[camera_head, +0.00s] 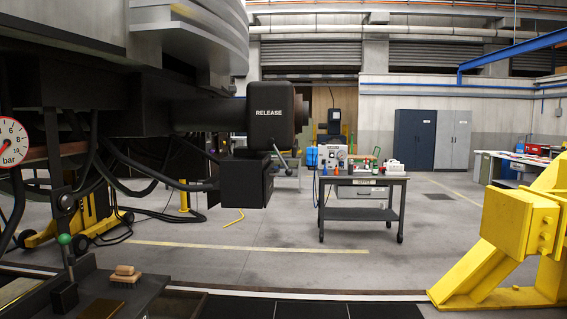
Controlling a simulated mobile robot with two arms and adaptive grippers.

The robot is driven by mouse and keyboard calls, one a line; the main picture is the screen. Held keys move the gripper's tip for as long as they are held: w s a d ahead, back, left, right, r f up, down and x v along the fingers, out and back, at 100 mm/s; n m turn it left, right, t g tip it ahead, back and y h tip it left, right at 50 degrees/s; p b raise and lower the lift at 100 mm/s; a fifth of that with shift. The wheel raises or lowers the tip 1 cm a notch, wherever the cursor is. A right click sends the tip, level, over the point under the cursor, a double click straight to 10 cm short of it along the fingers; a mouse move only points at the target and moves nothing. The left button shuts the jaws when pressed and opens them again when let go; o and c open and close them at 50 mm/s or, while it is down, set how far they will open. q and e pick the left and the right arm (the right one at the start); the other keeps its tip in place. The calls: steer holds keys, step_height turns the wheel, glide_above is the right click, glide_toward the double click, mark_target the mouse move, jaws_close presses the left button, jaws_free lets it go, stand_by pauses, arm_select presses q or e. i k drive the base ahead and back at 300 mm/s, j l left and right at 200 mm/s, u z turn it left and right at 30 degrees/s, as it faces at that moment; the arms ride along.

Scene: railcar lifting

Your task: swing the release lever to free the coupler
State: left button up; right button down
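The black coupler head (277,120), marked RELEASE in white, juts out to the right from under the dark railcar body (100,85). A black box (245,182) hangs below it. A small grey bar (282,158) shows just under the coupler's right side; I cannot tell whether it is the release lever. A lever with a green knob (64,240) stands upright at the lower left on a dark bench or block. I cannot tell whether this one belongs to the coupler. Neither of my grippers is in view.
A yellow stand (510,235) fills the right foreground. A wheeled cart (362,184) with instruments and bottles stands mid-floor. A pressure gauge (9,142) is at the left edge. Floor between coupler and stand is mostly open.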

mark_target(281, 158)
steer(key=i+j, duration=0.1)
steer(key=i, duration=0.65)
steer(key=i+j+z, duration=0.1)
steer(key=i, duration=0.7)
